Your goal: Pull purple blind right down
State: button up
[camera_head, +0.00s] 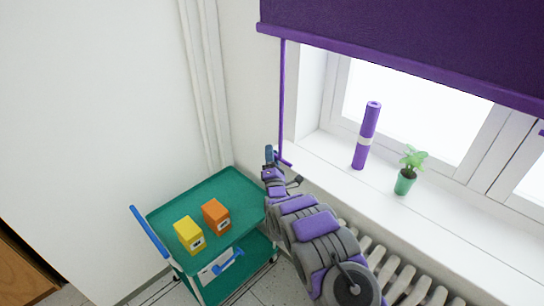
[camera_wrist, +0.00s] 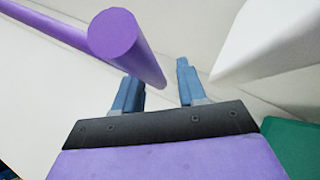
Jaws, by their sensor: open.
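The purple blind (camera_head: 410,45) hangs partly lowered over the window in the head view. A thin purple pull rod (camera_head: 282,100) hangs from its left end, with a short bar at its lower end. My gripper (camera_head: 269,154) is at this lower end. In the wrist view, the blue fingers of my gripper (camera_wrist: 158,88) are apart. A short purple bar (camera_wrist: 113,36) points its round end at the camera and runs back toward the space between the fingers. Whether it touches them I cannot tell. Another purple length (camera_wrist: 45,25) crosses the upper left.
A green cart (camera_head: 165,215) with a yellow box (camera_head: 188,236) and an orange box (camera_head: 216,216) stands left of my arm. The white windowsill (camera_head: 440,215) holds a purple roll (camera_head: 366,137) and a potted plant (camera_head: 405,180). A radiator (camera_head: 400,280) is below.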

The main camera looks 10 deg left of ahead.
jog(key=shift+d, duration=0.1)
grip_shut()
dwell(0.5)
